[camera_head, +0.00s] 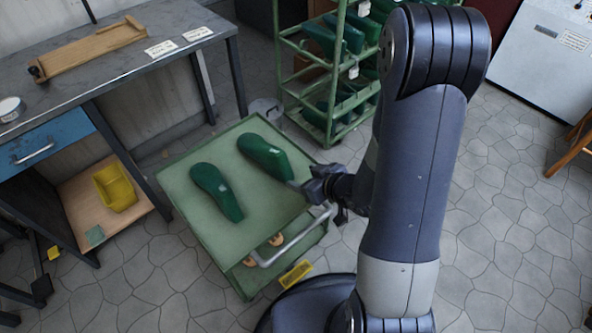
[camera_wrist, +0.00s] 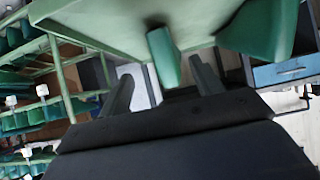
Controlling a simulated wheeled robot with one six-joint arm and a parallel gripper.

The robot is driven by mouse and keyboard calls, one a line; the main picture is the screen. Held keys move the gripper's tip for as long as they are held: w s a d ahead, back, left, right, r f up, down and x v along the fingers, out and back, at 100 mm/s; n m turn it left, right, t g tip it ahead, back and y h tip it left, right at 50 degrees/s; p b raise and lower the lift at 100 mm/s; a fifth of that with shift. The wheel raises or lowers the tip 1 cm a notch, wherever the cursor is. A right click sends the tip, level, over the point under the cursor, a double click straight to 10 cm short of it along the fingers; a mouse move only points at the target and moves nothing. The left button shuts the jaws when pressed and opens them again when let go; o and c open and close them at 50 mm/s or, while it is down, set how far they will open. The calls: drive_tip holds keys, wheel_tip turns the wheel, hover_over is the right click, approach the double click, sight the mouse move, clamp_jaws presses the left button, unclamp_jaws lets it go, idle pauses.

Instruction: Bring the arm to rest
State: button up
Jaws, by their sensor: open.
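My gripper (camera_head: 322,186) is at the right edge of the green cart (camera_head: 268,205), close to the near end of a dark green shoe last (camera_head: 264,155) lying on the cart top. A second green last (camera_head: 216,190) lies to its left, apart from it. In the wrist view the open jaws of my gripper (camera_wrist: 163,88) point toward a green last (camera_wrist: 165,55), with the other large green last (camera_wrist: 262,28) at the upper right. I cannot tell whether the jaws touch the near last. My arm rises at the right of the head view.
A green rack (camera_head: 328,85) with several green lasts stands behind the cart. A workbench (camera_head: 110,65) with a wooden board (camera_head: 92,48) is at the left, a yellow bin (camera_head: 114,188) below it. A light cabinet (camera_head: 545,50) is at the upper right. The right floor is mostly clear.

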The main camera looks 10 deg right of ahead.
sight(288, 172)
drive_tip(key=shift+s+d+r, duration=0.25)
drive_tip(key=shift+s+r, duration=0.05)
drive_tip(key=shift+s, duration=0.1)
drive_tip(key=b+x, duration=0.3)
drive_tip(key=x, duration=0.7)
drive_tip(key=shift+w+a+f, duration=0.2)
drive_tip(key=shift+w, duration=0.05)
drive_tip(key=shift+w+r, duration=0.1)
drive_tip(key=shift+r, duration=0.15)
drive_tip(key=shift+f, duration=0.15)
